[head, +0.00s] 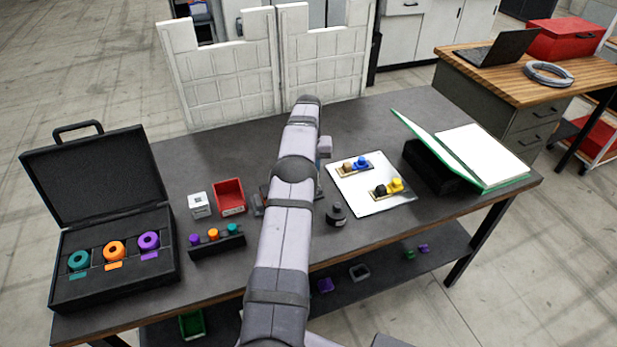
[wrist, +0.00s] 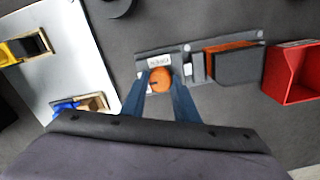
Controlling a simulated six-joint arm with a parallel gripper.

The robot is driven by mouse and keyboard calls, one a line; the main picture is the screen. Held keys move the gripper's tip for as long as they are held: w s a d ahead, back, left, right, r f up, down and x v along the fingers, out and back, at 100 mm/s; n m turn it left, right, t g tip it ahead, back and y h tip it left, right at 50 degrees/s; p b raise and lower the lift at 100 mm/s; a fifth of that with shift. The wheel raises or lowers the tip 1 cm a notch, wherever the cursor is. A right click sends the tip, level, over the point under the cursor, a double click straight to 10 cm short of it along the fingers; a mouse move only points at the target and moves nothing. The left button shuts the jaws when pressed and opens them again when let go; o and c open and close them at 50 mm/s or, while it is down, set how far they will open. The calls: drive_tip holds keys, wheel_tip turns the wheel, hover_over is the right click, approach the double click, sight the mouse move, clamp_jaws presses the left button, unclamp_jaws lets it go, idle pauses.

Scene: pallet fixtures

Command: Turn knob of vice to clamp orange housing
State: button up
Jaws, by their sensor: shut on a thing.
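In the wrist view the grey vice (wrist: 145,52) lies on the dark table, with a white label beside its round orange knob (wrist: 160,80). The two blue fingers of my gripper (wrist: 160,92) stand on either side of the knob and are shut on it. The orange housing (wrist: 228,46) shows as an orange strip in the vice, mostly covered by a dark grey block. I cannot tell how tightly the vice holds it. In the head view my arm hides the knob, the fingers and most of the vice.
A white plate (head: 350,188) with coloured parts lies on the other side. A black case (head: 160,265), a rack of coloured pegs (head: 218,245) and a green binder (head: 436,140) stand farther off.

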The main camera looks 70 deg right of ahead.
drive_tip(key=shift+n, duration=0.6)
drive_tip(key=o, duration=1.1)
drive_tip(key=shift+c, duration=0.2)
drive_tip(key=shift+r, duration=3.7)
